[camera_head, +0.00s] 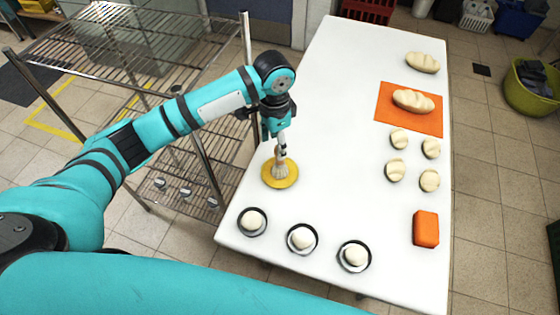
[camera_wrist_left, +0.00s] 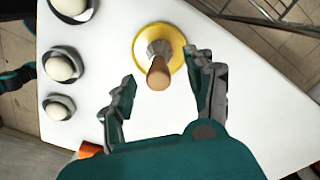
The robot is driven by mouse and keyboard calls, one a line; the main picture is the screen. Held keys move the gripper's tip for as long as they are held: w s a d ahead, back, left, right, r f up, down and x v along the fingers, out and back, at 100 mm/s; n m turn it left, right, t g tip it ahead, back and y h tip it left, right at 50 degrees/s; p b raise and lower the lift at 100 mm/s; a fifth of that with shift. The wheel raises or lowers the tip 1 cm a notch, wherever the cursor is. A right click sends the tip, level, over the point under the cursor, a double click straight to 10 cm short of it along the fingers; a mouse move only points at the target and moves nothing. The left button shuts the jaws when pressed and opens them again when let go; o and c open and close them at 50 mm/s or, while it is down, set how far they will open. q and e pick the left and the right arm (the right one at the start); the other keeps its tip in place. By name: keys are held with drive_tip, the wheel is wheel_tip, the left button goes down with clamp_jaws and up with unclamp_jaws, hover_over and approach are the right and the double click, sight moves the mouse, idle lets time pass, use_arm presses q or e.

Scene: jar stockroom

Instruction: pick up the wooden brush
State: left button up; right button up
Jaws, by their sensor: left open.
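The wooden brush (camera_head: 281,170) stands upright, bristles down, on a round yellow plate (camera_head: 269,182) near the left edge of the white table. In the left wrist view the brush (camera_wrist_left: 158,75) shows its wooden handle pointing toward the camera, with the yellow plate (camera_wrist_left: 140,46) under it. My left gripper (camera_head: 281,148) is right above the brush, pointing down. In the left wrist view the left gripper (camera_wrist_left: 163,80) is open, with its two fingers on either side of the handle and apart from it. My right gripper is not in view.
Several dough pieces in dark dishes (camera_head: 302,239) line the table's near edge. An orange block (camera_head: 426,229), small loaves (camera_head: 396,170) and an orange mat (camera_head: 384,118) with a loaf lie to the right. A wire rack (camera_head: 90,40) stands left of the white table (camera_head: 340,60). The table's middle is clear.

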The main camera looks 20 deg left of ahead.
use_arm(q)
wheel_tip(320, 180, down, 2)
drive_tip(key=shift+d+f, duration=0.1)
drive_tip(key=f, duration=0.2)
drive_tip(key=d+f, duration=0.1)
drive_tip(key=f, duration=0.1)
drive_tip(key=shift+w+f+p, duration=0.15)
drive_tip(key=shift+p, duration=0.25)
drive_tip(key=shift+f, duration=0.25)
drive_tip(key=shift+a, duration=0.1)
clamp_jaws()
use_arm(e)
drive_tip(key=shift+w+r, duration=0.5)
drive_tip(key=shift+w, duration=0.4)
